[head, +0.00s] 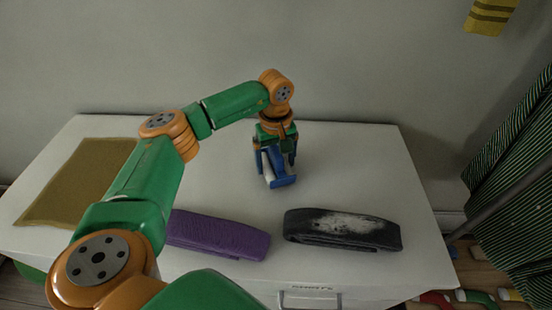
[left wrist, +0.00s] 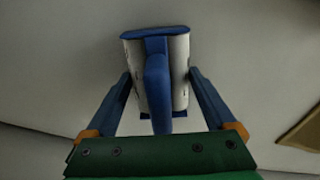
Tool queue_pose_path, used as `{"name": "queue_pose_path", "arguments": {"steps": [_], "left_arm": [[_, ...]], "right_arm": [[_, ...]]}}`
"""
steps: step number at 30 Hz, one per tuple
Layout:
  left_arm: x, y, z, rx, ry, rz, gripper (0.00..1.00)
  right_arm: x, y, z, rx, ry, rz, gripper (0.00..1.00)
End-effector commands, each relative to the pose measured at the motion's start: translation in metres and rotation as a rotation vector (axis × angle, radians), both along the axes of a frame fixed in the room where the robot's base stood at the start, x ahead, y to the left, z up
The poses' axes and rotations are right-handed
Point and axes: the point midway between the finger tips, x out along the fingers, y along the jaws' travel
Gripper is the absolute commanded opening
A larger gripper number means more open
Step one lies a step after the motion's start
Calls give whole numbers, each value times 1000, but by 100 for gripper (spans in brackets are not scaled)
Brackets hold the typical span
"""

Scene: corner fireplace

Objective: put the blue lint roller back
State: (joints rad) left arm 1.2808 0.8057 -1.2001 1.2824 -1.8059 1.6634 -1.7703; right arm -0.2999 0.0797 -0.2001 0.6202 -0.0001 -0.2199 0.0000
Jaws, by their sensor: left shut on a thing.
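The blue lint roller (head: 280,181), with a white roll and a blue handle, is at the back middle of the white cabinet top (head: 350,160). My left gripper (head: 275,160) reaches down from above and is shut on it. In the left wrist view the lint roller (left wrist: 156,78) lies between the two blue fingers of my left gripper (left wrist: 160,78), its blue handle towards the camera. I cannot tell whether the roller touches the cabinet top. My right gripper is not in view.
An olive-brown mat (head: 75,185) lies bare at the left of the top. A folded purple cloth (head: 225,238) and a folded black cloth with whitish lint (head: 350,229) lie along the front. A striped cloth (head: 515,180) hangs at the right. The back right is clear.

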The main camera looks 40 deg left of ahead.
Motion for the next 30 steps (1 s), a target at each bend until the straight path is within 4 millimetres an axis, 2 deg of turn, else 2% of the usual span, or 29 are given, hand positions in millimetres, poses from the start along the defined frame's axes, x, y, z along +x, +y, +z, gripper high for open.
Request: {"name": "queue_pose_path", "arguments": {"steps": [11, 12, 13, 19, 22, 25, 30], "left_arm": [[0, 0, -8, -1, -1, 1, 29], [0, 0, -8, -1, -1, 1, 95], [0, 0, -7, -1, -1, 1, 100], [0, 0, -6, -1, -1, 1, 100], [1, 0, 2, -2, -4, 1, 100], [1, 0, 25, -1, -8, 1, 100], [1, -1, 75, -2, -7, 2, 100]], "right_arm": [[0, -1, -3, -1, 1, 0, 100], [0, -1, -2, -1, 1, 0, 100], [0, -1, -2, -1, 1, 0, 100], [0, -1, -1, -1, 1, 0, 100], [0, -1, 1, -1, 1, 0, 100], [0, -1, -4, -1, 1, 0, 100], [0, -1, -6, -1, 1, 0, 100]]}}
